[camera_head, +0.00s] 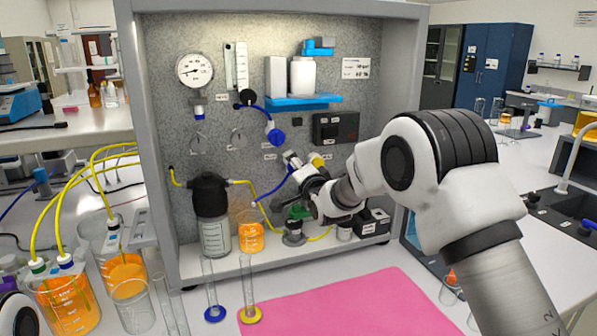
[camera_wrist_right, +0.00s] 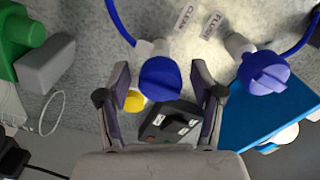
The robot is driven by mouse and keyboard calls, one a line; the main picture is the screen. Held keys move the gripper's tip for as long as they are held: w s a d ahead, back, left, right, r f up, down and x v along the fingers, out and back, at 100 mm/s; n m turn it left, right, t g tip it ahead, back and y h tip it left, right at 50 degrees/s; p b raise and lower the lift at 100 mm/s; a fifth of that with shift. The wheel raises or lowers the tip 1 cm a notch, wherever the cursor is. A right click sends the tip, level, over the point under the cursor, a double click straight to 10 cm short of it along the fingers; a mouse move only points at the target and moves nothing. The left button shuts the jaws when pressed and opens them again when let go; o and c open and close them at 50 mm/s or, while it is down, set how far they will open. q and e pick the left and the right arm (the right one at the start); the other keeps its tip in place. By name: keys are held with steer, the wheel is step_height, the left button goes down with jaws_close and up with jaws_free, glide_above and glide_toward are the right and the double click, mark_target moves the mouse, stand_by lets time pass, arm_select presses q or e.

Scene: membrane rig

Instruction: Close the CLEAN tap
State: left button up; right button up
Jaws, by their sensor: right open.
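The CLEAN tap (camera_wrist_right: 160,78) has a round blue knob and shows in the right wrist view beside the CLEAN label (camera_wrist_right: 186,19). In the head view my gripper hides most of it. My right gripper (camera_wrist_right: 165,104) is open, with one finger on each side of the knob and visible gaps between. In the head view my right gripper (camera_head: 300,180) is at the panel, below the upper blue tap. That second blue tap (camera_wrist_right: 265,72) lies to the right in the wrist view and also shows in the head view (camera_head: 275,135). My left gripper is not in view.
A yellow knob (camera_wrist_right: 134,101) and a dark box (camera_wrist_right: 168,124) are close to the fingers. A blue shelf (camera_head: 300,101) with a white bottle (camera_head: 302,77) sits above. A black-capped bottle (camera_head: 214,235) and orange beaker (camera_head: 250,238) stand below. The pink mat (camera_head: 350,305) is clear.

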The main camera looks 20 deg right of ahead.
steer(key=s, duration=1.1)
steer(key=shift+s+d, duration=0.2)
steer(key=shift+s, duration=0.15)
